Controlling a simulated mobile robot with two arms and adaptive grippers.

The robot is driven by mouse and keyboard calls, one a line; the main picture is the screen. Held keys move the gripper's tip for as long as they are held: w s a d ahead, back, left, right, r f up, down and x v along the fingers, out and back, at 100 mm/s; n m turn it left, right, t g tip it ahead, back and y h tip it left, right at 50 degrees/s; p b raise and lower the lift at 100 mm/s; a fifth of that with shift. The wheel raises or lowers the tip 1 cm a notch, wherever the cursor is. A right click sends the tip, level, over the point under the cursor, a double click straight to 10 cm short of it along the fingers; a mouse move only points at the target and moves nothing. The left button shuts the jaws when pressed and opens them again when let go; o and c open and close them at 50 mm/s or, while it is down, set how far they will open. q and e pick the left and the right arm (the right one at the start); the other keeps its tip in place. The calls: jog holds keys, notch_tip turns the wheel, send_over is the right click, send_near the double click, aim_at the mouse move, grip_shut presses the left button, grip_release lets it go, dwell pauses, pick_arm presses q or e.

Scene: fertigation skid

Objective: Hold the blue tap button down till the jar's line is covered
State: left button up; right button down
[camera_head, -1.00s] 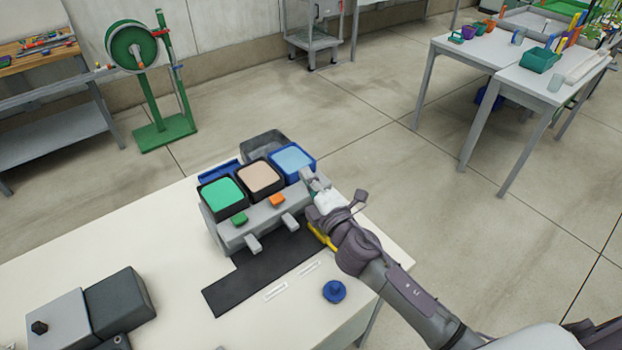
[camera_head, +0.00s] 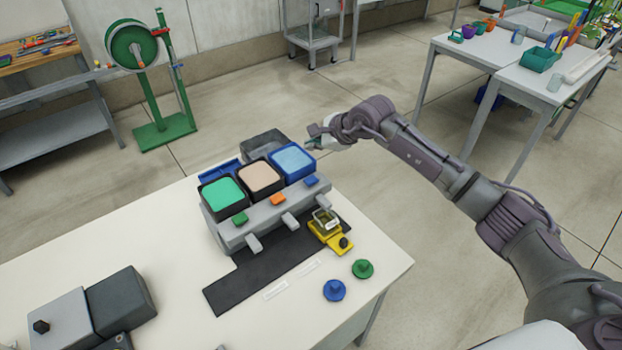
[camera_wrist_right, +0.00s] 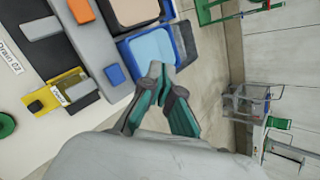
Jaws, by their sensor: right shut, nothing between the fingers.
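The blue tap button (camera_head: 311,181) sits on top of the grey dispenser bar (camera_head: 262,218), at its right end below the blue-rimmed tank (camera_head: 293,163). It also shows in the right wrist view (camera_wrist_right: 115,74), with nothing on it. A small clear jar (camera_head: 326,218) stands in a yellow holder (camera_head: 337,242) near the blue tap; I cannot make out its line or its level. My right gripper (camera_head: 312,140) is shut and empty, raised beyond the blue-rimmed tank. Its closed fingers show in the wrist view (camera_wrist_right: 160,76). My left gripper is not in view.
Green (camera_head: 239,218) and orange (camera_head: 278,199) buttons share the bar. Blue (camera_head: 334,290) and green (camera_head: 362,268) knobbed lids lie near the table's front right edge. Dark and grey boxes (camera_head: 122,303) stand at the left. The floor right of the table is clear.

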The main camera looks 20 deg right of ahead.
aim_at(313, 181)
jog(key=shift+f, duration=0.1)
notch_tip(313, 181, down, 8)
jog(key=b, duration=0.4)
jog(key=shift+f+b, duration=0.35)
jog(key=shift+b, duration=0.15)
dwell(1.2)
jog(key=shift+f+b, duration=0.4)
jog(key=shift+b, duration=0.15)
jog(key=shift+f+b, duration=0.6)
dwell(4.3)
